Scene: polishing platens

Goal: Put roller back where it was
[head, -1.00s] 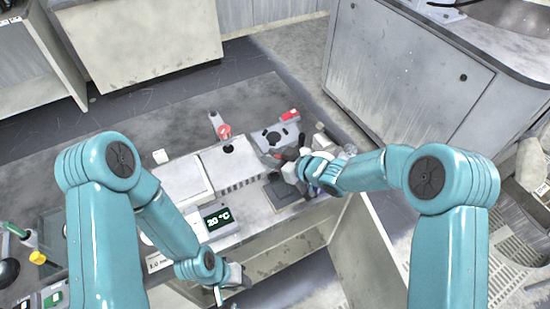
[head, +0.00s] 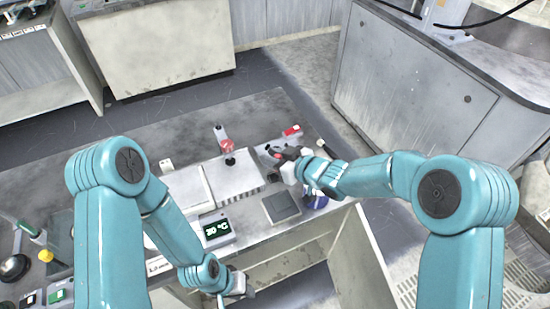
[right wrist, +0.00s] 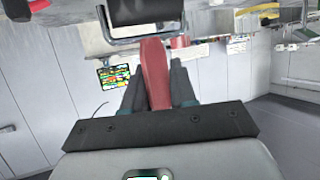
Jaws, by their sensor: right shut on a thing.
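The roller shows in the right wrist view with a red handle (right wrist: 155,75), a metal frame and a dark roller head (right wrist: 145,10) at the top edge. My right gripper (right wrist: 157,85) is shut on the red handle, one dark finger on each side. In the head view my right gripper (head: 288,165) is over the right part of the bench, behind the dark square pad (head: 281,207). The roller is small and partly hidden there. My left gripper (head: 238,286) is low at the bench's front edge; its jaws are too unclear to read.
A white box with a ribbed front (head: 233,177) stands left of my right gripper. A display reading 20 °C (head: 216,229) is at the front. A red-topped item (head: 291,130) lies behind the gripper, and a blue object (head: 315,199) is right of the pad.

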